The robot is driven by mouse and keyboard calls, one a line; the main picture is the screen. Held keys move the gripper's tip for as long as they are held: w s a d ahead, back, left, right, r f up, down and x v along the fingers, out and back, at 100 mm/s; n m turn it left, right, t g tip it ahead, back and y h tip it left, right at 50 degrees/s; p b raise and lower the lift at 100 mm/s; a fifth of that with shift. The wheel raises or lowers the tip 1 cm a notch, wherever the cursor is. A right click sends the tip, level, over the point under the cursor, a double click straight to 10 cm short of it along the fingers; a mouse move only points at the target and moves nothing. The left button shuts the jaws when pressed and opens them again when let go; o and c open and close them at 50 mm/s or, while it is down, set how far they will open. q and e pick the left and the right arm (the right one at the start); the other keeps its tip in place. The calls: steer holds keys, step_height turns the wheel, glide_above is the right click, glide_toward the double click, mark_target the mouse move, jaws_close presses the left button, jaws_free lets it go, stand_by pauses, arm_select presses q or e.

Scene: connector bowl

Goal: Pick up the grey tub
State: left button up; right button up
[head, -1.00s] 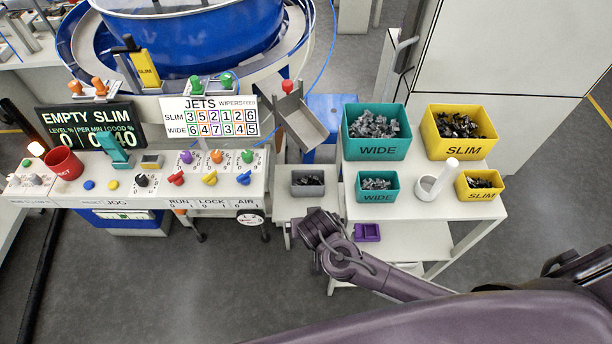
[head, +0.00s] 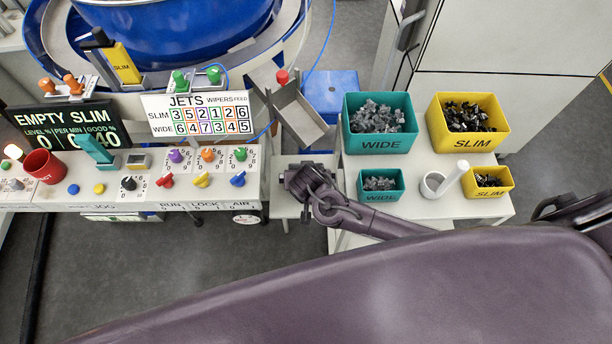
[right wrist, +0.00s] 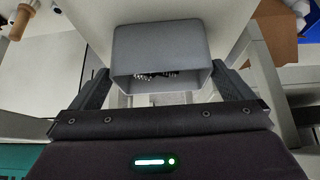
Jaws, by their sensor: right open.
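The grey tub (right wrist: 161,48) shows in the right wrist view with its open mouth toward the camera and a few dark pieces inside. My right gripper (right wrist: 163,84) is open, with one finger on each side of the tub. I cannot tell whether the fingers touch its walls. In the head view my right gripper (head: 303,182) is over the small white stand and hides most or all of the tub. My left gripper is not in view.
To the right, a white table holds large teal (head: 380,147) and yellow (head: 467,141) bins, two smaller ones, and a white cup-like holder (head: 434,184). A grey chute (head: 300,117) is just behind my gripper. The control panel (head: 110,190) is to the left.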

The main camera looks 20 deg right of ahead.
steer(key=x, duration=0.3)
steer(key=shift+w, duration=0.45)
steer(key=shift+d+f, duration=0.1)
steer(key=shift+f, duration=0.15)
steer(key=c, duration=0.7)
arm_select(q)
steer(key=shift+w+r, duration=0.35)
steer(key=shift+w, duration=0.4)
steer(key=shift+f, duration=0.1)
arm_select(e)
steer(key=shift+r, duration=0.15)
